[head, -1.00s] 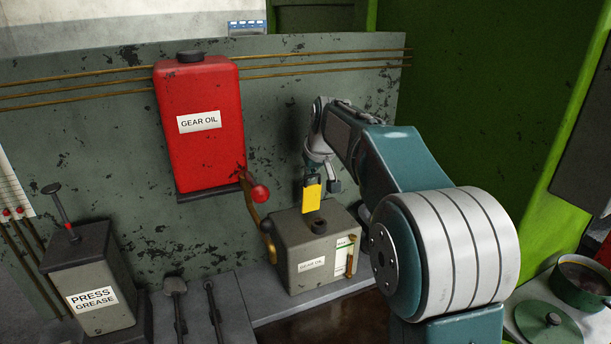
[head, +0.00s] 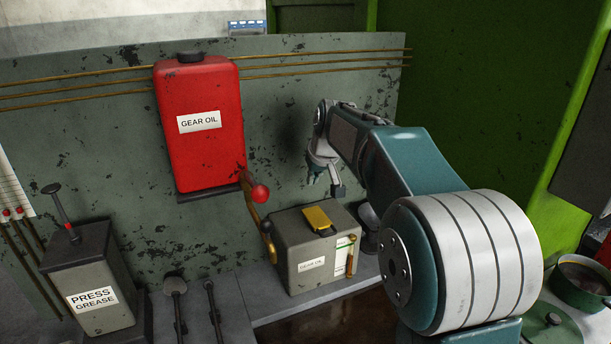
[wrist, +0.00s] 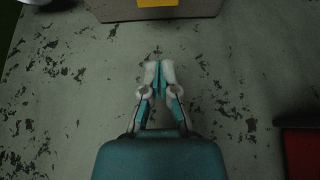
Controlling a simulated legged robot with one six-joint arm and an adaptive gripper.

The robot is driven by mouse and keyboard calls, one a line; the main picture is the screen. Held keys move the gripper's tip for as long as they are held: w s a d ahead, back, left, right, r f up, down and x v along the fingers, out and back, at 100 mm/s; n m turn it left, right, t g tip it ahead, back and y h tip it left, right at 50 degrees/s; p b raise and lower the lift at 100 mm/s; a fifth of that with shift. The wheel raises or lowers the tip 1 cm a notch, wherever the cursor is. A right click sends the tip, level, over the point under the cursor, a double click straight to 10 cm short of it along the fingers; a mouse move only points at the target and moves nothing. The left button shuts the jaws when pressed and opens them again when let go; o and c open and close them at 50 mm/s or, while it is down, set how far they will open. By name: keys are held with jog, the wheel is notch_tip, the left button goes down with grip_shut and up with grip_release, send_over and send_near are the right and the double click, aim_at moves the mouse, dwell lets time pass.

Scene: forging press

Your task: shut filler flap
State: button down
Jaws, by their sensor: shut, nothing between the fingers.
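The yellow filler flap (head: 317,218) lies down flat on top of the grey oil box (head: 297,256) in the head view. The filler neck is hidden under it. My gripper (head: 324,190) is above and behind the box, apart from the flap. In the wrist view my gripper (wrist: 160,66) is shut and empty, its fingertips together in front of the worn grey panel. The yellow flap (wrist: 158,3) and the edge of the box (wrist: 107,9) show at the top of that view.
A red gear oil tank (head: 199,150) hangs on the panel, with a red-knobbed lever (head: 260,193) below it, left of the box. A press grease canister (head: 88,285) stands at far left. A green pot (head: 580,285) stands at lower right.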

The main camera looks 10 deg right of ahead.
notch_tip(320, 180, up, 7)
dwell(0.8)
jog(key=s+f, duration=0.4)
jog(key=s, duration=0.8)
jog(key=s+f+m, duration=0.1)
jog(key=s+f, duration=0.3)
jog(key=s, duration=0.8)
jog(key=s+a+f+m+h, duration=0.1)
jog(key=s+f, duration=0.3)
jog(key=s, duration=0.8)
jog(key=shift+s+f, duration=0.15)
jog(key=shift+f, duration=0.05)
jog(key=shift+a, duration=0.15)
